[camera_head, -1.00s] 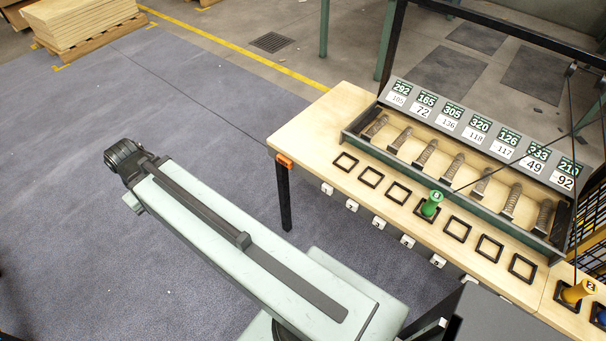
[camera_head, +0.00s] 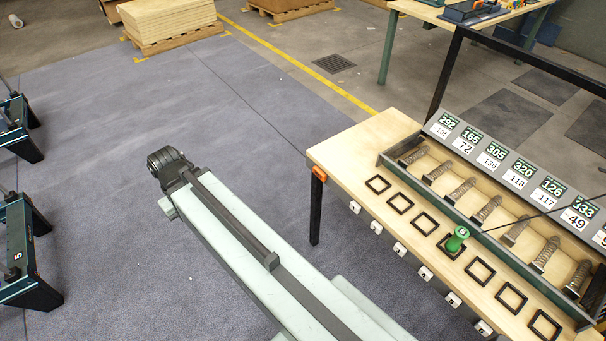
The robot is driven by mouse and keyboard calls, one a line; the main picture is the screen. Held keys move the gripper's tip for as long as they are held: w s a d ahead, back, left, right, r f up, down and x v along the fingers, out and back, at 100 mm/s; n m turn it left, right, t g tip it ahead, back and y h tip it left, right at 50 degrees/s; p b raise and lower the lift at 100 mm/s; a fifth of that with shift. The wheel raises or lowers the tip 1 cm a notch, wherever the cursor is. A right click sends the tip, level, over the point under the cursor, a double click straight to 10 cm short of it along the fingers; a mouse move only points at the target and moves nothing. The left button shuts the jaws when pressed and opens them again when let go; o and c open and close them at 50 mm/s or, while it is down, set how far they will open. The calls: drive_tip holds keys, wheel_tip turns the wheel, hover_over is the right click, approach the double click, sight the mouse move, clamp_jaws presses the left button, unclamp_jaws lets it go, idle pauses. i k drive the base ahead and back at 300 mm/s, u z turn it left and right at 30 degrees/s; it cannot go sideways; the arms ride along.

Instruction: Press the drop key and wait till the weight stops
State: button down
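No key that I can tell as the drop key shows in the head view. A green numbered piece (camera_head: 457,238), which may be the weight, stands on one of the black square frames on the wooden table. A thin dark line runs from near it up to the right. Small white numbered blocks (camera_head: 376,227) sit along the table's front edge; I cannot tell whether they are keys. My arm reaches from the bottom to a dark joint at the left, away from the table. My gripper's fingers do not show.
The wooden table (camera_head: 340,154) bears a tray of several springs and a sloped number board (camera_head: 490,160). Dark green stands (camera_head: 22,250) are on the left. Stacked boards (camera_head: 165,20) lie at the back. Grey floor is clear between the stands and my arm.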

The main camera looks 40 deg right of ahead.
sight(316, 170)
drive_tip(key=u, duration=0.2)
drive_tip(key=i, duration=1)
